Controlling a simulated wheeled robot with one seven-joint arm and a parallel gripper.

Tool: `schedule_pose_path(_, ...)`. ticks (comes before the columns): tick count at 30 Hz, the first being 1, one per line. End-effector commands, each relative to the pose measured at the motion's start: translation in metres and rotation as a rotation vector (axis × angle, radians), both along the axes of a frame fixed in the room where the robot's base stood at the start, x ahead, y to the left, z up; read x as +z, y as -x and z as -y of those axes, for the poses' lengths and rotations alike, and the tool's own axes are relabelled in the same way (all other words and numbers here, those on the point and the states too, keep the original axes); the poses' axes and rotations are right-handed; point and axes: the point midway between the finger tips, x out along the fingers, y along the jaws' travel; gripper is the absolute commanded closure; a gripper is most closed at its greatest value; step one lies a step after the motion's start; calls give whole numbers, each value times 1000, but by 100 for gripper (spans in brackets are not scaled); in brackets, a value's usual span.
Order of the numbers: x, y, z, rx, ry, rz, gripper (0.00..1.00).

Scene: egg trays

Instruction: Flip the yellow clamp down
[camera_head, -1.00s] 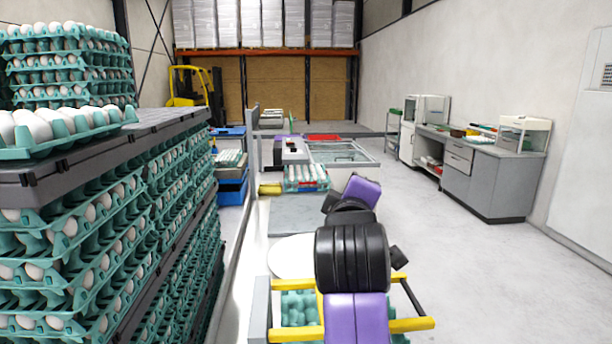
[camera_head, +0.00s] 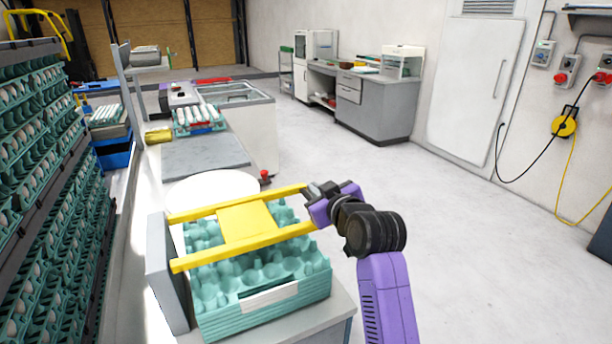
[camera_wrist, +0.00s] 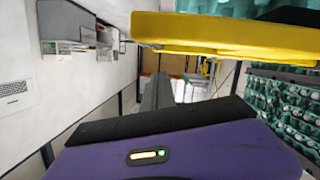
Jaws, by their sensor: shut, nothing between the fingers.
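The yellow clamp (camera_head: 250,221) has two bars joined by a flat plate. It lies roughly level across the top of a stack of teal empty egg trays (camera_head: 265,275), hinged side hidden near the grey upright panel (camera_head: 165,270) at left. My gripper (camera_head: 314,191) is shut and empty, beside the right end of the clamp's far bar. Whether it touches the bar is unclear. In the wrist view the yellow clamp (camera_wrist: 225,35) fills the top, close to my gripper's dark finger (camera_wrist: 158,93).
A white round plate (camera_head: 213,187) and a grey conveyor surface (camera_head: 205,152) lie beyond the stack. Tall racks of egg trays (camera_head: 45,180) stand at left. A grey cabinet (camera_head: 375,110) stands by the back wall. The floor at right is clear.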

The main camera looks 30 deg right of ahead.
Motion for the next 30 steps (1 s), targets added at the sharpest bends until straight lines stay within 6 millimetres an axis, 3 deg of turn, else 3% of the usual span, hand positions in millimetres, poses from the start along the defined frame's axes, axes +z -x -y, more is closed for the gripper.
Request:
schedule_pose_path(1,-15,0,3,-1,-26,-1,100)
schedule_pose_path(3,-25,0,4,-1,-60,0,100)
schedule_pose_path(12,-50,0,5,0,-138,-1,100)
schedule_pose_path(19,-59,1,6,-2,-148,-12,100)
schedule_pose_path(30,-55,1,7,-5,-146,-11,100)
